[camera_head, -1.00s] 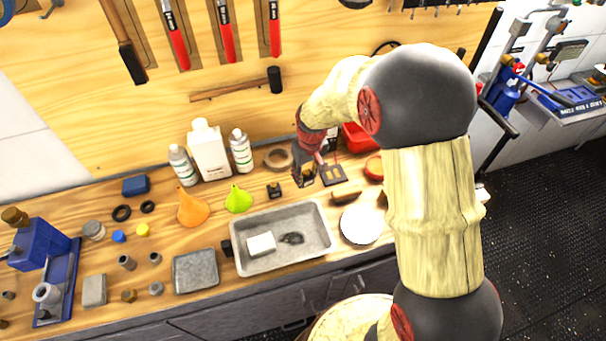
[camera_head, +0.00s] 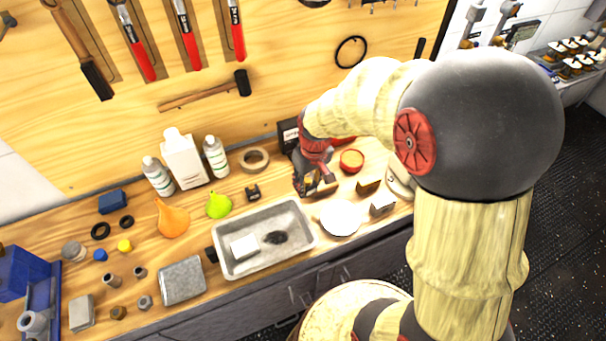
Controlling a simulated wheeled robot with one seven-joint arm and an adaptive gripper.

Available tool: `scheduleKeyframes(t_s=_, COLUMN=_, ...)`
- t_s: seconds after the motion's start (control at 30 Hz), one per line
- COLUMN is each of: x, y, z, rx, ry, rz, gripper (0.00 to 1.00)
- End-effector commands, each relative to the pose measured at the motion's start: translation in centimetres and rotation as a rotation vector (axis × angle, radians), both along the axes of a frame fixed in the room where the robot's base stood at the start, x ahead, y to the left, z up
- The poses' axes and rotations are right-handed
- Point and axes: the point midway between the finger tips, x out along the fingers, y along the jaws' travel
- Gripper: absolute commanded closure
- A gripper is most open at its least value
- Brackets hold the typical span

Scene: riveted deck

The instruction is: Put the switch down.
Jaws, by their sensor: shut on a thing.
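My gripper (camera_head: 314,186) is at the back half of the workbench, just beyond the right end of the grey metal tray (camera_head: 224,262). It points down and is shut on the switch, a small dark piece mostly hidden by the fingers. I cannot tell whether the switch touches the bench top. The dark flat plate seen here earlier is now hidden behind the gripper.
A red round tin (camera_head: 351,160) and a wooden block (camera_head: 368,183) lie right of the gripper. A white round dish (camera_head: 339,218) is in front. A small black piece (camera_head: 252,193), a tape roll (camera_head: 254,159) and a green funnel (camera_head: 219,206) lie to the left.

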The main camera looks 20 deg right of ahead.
Motion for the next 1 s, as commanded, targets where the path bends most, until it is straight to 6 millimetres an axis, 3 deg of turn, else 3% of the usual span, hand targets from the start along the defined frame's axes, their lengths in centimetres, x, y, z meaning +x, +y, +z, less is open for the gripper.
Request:
scheduleKeyframes(t_s=0.13, x=0.6, y=-3.4, z=0.7, rx=-0.001, ry=-0.002, rz=-0.077, gripper=0.93)
scheduleKeyframes(t_s=0.33, x=2.5, y=-5.2, z=0.9, rx=-0.001, ry=-0.003, rz=-0.111, gripper=0.93)
scheduleKeyframes(t_s=0.73, x=10.4, y=-6.7, z=-3.0, rx=0.000, ry=0.002, rz=-0.110, gripper=0.93)
scheduleKeyframes(t_s=1.0, x=13.8, y=-7.3, z=-7.2, rx=0.000, ry=0.002, rz=-0.110, gripper=0.93)
